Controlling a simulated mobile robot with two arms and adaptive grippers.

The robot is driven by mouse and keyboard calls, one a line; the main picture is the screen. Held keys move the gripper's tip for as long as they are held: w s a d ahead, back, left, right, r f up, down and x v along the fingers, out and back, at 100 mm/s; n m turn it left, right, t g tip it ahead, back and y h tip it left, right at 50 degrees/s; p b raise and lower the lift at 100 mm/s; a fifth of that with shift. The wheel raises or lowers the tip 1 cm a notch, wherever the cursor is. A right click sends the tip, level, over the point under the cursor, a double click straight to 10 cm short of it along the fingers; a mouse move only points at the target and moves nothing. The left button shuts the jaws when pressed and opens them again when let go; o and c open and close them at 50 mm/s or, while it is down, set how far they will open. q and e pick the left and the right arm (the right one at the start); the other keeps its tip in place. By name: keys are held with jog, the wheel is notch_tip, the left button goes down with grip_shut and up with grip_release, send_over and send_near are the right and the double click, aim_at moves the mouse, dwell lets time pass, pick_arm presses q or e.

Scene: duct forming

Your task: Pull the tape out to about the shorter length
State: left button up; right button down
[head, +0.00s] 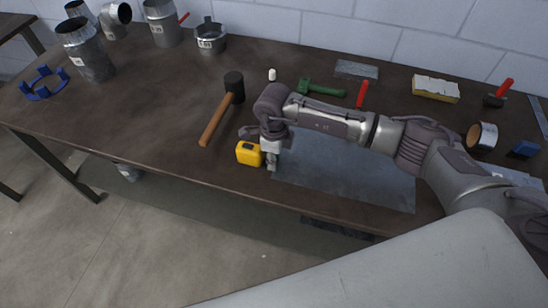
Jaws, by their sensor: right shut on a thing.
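A yellow tape measure (248,153) with a dark patch on top sits near the front edge of the workbench. My right gripper (271,163) points down at its right side and is shut on it. The fingers hide the contact, so I cannot tell whether they hold the case or the tape's end. No pulled-out length of tape shows. A flat grey metal sheet (345,172) lies just right of the gripper, partly under my right arm. My left gripper is out of view.
A mallet (216,120) lies left of the tape measure. Behind my arm are a green tool (320,89), a red-handled tool (362,94) and a yellow block (435,88). The left front bench is clear.

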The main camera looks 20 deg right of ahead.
aim_at(318, 177)
jog(key=s+d, duration=0.2)
jog(key=d, duration=0.1)
jog(key=s+d, duration=0.2)
jog(key=d, duration=0.2)
jog(key=s+d, duration=0.3)
jog(key=shift+d+b, duration=0.3)
jog(key=c, duration=1)
grip_release()
jog(key=shift+o, duration=0.2)
jog(key=shift+r, duration=0.1)
notch_tip(318, 177, up, 12)
